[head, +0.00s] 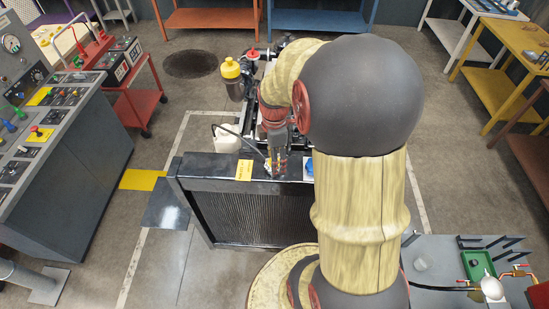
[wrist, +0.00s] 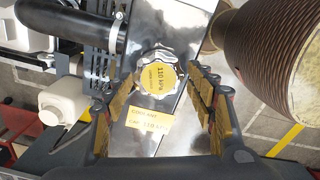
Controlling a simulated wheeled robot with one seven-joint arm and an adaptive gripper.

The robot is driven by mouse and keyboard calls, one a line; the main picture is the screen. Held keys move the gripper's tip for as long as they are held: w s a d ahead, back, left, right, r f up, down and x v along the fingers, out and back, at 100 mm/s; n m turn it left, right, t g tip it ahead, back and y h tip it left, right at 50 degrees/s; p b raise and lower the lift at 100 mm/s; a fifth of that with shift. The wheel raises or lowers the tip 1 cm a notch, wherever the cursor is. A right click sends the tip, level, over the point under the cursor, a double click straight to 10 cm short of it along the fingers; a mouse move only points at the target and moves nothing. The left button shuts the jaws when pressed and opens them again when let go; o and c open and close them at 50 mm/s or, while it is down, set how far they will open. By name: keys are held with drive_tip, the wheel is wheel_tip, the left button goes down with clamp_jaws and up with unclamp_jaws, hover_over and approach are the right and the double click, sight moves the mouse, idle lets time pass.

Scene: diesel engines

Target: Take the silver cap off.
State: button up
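The silver cap (wrist: 154,54) is round with a scalloped edge and a yellow 110 kPa label. In the wrist view it sits on a shiny metal top, just ahead of my gripper. Whether either finger touches the cap I cannot tell. In the head view my gripper (head: 277,168) points down over the top of the black radiator (head: 215,168); the cap cannot be made out there.
A yellow coolant label (wrist: 148,120) lies near the cap. A black hose (wrist: 75,28) and a white reservoir (wrist: 64,106) are to the left. A large brown ribbed body (wrist: 270,55) is close on the right. A grey control console (head: 75,150) stands left of the engine.

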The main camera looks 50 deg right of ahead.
drive_tip(key=o, duration=0.4)
drive_tip(key=shift+o, duration=0.2)
drive_tip(key=shift+r, duration=0.1)
drive_tip(key=shift+c, duration=0.4)
drive_tip(key=m, duration=0.4)
drive_tip(key=shift+m, duration=0.3)
drive_tip(key=m, duration=0.5)
drive_tip(key=shift+d, duration=0.1)
drive_tip(key=m, duration=0.5)
drive_tip(key=shift+m+b, duration=0.3)
drive_tip(key=m, duration=0.6)
drive_tip(key=shift+m, duration=0.3)
drive_tip(key=shift+c, duration=1)
